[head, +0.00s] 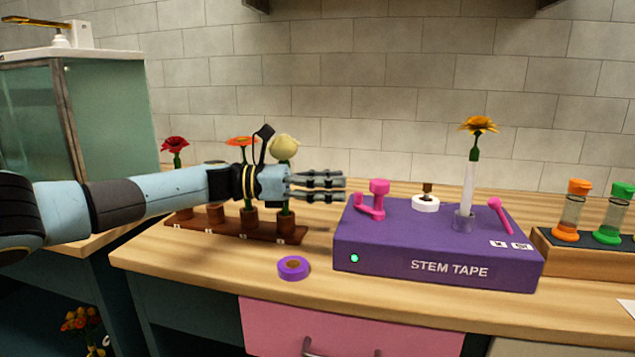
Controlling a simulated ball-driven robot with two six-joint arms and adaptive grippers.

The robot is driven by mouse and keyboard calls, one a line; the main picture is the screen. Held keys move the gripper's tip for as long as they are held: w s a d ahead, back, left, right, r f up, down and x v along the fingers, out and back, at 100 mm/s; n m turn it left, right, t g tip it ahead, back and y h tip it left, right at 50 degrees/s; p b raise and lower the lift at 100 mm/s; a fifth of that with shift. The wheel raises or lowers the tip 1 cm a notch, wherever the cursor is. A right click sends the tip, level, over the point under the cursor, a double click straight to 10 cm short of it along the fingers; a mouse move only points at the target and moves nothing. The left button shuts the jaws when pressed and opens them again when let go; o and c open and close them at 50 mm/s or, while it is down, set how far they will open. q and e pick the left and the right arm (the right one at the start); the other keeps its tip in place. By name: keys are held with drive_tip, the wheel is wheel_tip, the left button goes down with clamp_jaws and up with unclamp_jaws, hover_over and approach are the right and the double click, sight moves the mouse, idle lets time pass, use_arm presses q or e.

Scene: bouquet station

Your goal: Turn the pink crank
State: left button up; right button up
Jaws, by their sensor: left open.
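The pink crank (371,203) stands on the left part of the top of a purple box (430,258) marked STEM TAPE. It has an upright knob on a short arm. My left gripper (343,187) is just left of the crank, at about the height of its knob, with its fingers pointing right. It is open, and no thing shows between its fingers. In this view the fingertips look apart from the crank. A second pink part, a slanted lever (499,213), is on the right of the box. My right gripper is not in view.
A yellow-orange flower (478,126) stands upright in a holder on the box, beside a white round piece (425,203). A purple tape roll (293,268) lies in front. A wooden rack (195,226) of potted flowers is behind my left arm. A bottle rack (570,257) stands right.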

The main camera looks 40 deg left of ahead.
use_arm(q)
drive_tip(key=v, duration=0.3)
idle(0.9)
